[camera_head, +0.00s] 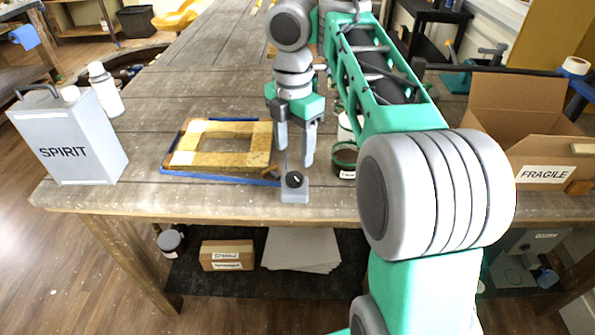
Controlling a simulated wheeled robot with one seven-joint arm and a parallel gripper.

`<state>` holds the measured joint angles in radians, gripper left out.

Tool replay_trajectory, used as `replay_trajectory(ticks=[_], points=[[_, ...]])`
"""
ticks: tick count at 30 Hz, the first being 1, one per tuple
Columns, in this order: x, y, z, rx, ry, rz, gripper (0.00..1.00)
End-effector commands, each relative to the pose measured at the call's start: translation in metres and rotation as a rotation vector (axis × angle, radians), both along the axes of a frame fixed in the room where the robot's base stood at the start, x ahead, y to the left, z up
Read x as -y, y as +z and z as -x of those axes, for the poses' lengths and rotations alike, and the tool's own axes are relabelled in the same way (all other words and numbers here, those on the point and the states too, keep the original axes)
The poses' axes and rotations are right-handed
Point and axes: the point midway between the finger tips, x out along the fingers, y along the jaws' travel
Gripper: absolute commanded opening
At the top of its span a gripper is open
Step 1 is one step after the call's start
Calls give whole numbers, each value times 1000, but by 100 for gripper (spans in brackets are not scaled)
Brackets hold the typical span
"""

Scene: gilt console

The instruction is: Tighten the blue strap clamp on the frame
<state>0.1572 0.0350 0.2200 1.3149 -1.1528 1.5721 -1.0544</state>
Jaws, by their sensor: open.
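A yellowish wooden frame (186,157) lies flat on the workbench, left of my gripper. A blue strap (218,178) runs around its outer edge, with dark pieces at the corners. The strap's front run leads right to a grey clamp body (295,196) with a black knob (294,180) on top, near the bench's front edge. My gripper (296,163) points down, with its two fingers apart just above and around the knob's place in the picture. The fingers look empty. Whether they touch the knob cannot be told from this view.
A grey SPIRIT can (68,138) and a white bottle (105,90) stand at the left. A dark green tin (344,158) stands close to the right of my gripper. An open FRAGILE box (530,135) is at the right.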

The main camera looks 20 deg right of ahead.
Motion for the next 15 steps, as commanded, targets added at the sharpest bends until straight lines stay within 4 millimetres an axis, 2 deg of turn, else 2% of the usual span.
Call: replay_trajectory(ticks=[9, 15], points=[[2, -62, 0, 0, -4, -1, 59], [2, -77, 0, 2, -8, -1, 59]])
